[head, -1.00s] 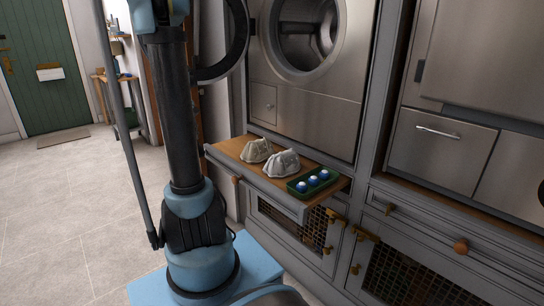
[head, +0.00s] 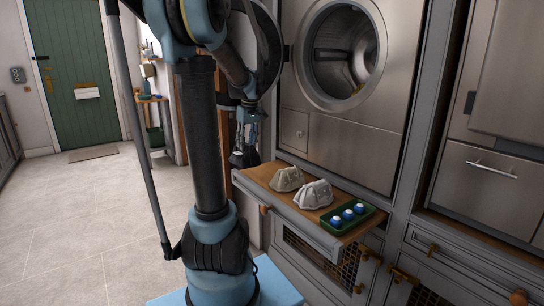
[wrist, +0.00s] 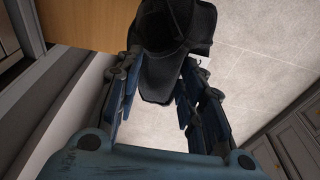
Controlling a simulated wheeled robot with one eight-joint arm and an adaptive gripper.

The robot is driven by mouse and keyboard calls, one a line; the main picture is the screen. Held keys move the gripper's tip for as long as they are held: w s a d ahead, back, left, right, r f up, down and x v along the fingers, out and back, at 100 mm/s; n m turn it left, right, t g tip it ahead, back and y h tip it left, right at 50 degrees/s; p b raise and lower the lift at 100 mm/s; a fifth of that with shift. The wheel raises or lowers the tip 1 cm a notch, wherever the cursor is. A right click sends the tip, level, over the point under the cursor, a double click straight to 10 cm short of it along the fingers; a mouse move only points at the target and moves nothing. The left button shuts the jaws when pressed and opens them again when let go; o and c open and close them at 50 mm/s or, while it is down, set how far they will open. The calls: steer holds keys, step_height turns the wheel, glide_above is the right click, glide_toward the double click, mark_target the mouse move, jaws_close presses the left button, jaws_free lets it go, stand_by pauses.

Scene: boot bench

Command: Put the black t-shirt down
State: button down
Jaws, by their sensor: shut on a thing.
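My gripper (wrist: 160,85) is shut on the black t-shirt (wrist: 172,75), a bunched dark cloth between its fingers in the wrist view. The cloth reaches past the fingertips, and pale floor tiles show beyond it. In the head view my gripper (head: 247,128) hangs behind my column, to the left of the pull-out board. It is small and partly hidden there, and the cloth is hard to tell from the dark fingers.
The dryer drum (head: 343,50) stands open above. Tiled floor (head: 90,210) at left is clear.

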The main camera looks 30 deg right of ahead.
steer(key=d, duration=1.1)
steer(key=shift+w+d+f, duration=0.1)
steer(key=shift+w+f, duration=0.05)
steer(key=shift+f, duration=1)
steer(key=shift+w+d+f, duration=0.15)
steer(key=shift+f, duration=1.05)
steer(key=shift+w+d+f, duration=0.1)
steer(key=shift+w+f, duration=0.05)
steer(key=shift+f, duration=1)
steer(key=c, duration=1.1)
jaws_free()
steer(key=shift+o, duration=0.2)
